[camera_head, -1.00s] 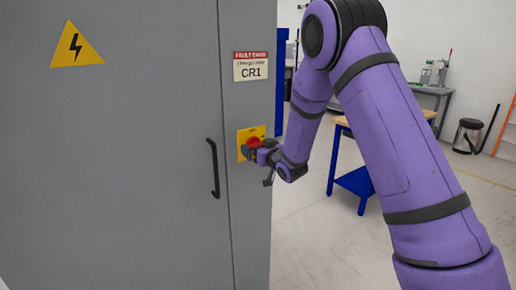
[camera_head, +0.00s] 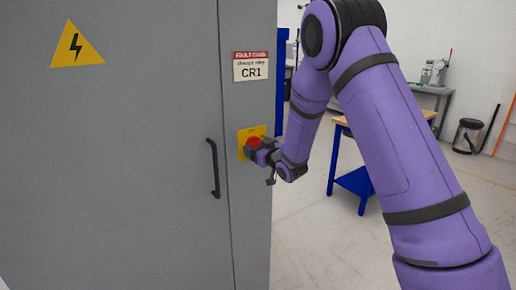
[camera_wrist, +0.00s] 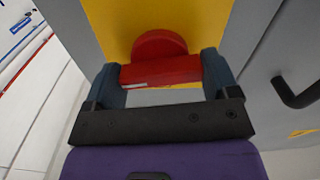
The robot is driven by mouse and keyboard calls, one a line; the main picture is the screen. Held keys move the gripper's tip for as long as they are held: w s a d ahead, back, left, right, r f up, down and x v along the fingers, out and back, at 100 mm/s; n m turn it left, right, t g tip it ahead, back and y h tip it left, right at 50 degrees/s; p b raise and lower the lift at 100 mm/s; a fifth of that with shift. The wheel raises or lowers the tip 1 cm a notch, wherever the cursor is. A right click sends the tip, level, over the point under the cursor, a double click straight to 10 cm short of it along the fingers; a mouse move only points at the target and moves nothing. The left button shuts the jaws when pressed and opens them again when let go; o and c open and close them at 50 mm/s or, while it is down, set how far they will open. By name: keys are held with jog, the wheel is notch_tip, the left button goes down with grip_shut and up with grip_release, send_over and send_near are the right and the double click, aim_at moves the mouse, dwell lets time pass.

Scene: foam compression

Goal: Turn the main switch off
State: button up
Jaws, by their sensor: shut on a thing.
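The main switch (camera_head: 254,141) is a red rotary knob on a yellow plate (camera_head: 243,134), set in the narrow right panel of a grey cabinet. In the wrist view the red switch (camera_wrist: 160,70) shows a round base and a straight bar grip. My gripper (camera_wrist: 165,72) has one blue-grey finger at each end of the bar and is shut on it. In the head view my gripper (camera_head: 255,150) meets the switch from the right and covers its lower part. Any markings on the plate are too small to read.
A black door handle (camera_head: 213,168) stands out from the cabinet, left of the switch. A label reading CR1 (camera_head: 251,69) is above the switch. A workbench with a blue shelf (camera_head: 356,182) stands behind my arm. Open floor lies to the cabinet's right.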

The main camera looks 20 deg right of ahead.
jog(key=n, duration=1.2)
jog(key=shift+n, duration=2.1)
jog(key=o, duration=0.8)
jog(key=shift+s, duration=0.1)
jog(key=v, duration=1)
jog(key=shift+s, duration=0.35)
